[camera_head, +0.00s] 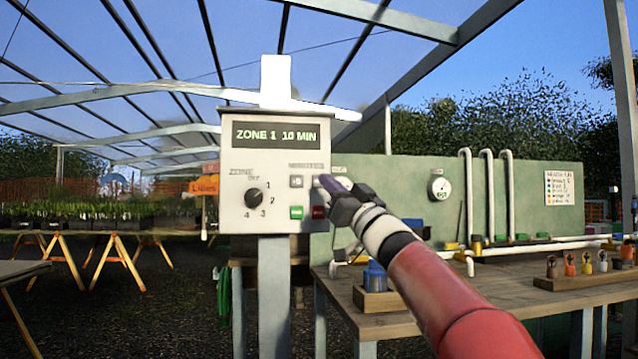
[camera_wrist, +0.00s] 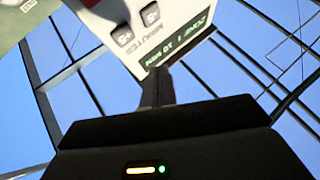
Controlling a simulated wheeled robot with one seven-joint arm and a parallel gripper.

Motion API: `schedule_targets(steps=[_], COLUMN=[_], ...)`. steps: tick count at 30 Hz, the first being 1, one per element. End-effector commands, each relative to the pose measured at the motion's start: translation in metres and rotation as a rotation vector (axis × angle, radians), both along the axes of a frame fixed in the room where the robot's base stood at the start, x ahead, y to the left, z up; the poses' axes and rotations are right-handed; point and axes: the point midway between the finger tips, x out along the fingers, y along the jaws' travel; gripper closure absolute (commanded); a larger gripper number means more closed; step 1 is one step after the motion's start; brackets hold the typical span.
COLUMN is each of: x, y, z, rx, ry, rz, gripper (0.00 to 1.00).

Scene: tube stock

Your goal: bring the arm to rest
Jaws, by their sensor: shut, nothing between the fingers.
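My arm, red and white, reaches up from the lower right in the head view. My gripper (camera_head: 326,183) is in front of the right side of a pale control box (camera_head: 261,163), by its buttons. The box display (camera_head: 275,132) reads "ZONE 1 10 MIN". In the wrist view my gripper (camera_wrist: 155,72) shows as dark fingers closed together, with nothing held, and their tips are close to the box face (camera_wrist: 120,52). I cannot tell whether they touch it. The fingers hide part of the button area in the head view.
The box stands on a post (camera_head: 274,300). A wooden bench (camera_head: 490,292) lies right, bearing a blue item (camera_head: 375,277) on a block and a rack of small coloured items (camera_head: 590,281). A green panel (camera_head: 400,180) with white pipes stands behind. Plant tables fill the left.

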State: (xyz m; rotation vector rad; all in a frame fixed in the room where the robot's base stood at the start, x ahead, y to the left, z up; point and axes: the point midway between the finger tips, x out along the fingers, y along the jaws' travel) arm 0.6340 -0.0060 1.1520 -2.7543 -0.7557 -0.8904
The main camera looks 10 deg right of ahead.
Motion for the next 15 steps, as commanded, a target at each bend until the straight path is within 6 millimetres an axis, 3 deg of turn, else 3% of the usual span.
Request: schedule_targets(steps=[11,15], x=[-0.002,-0.014], y=[0.003,0.005], z=[-0.004,-0.035], rx=[0.005,0.014], ry=[0.03,0.18], rz=[-0.047,-0.238], gripper=[1.0,1.0])
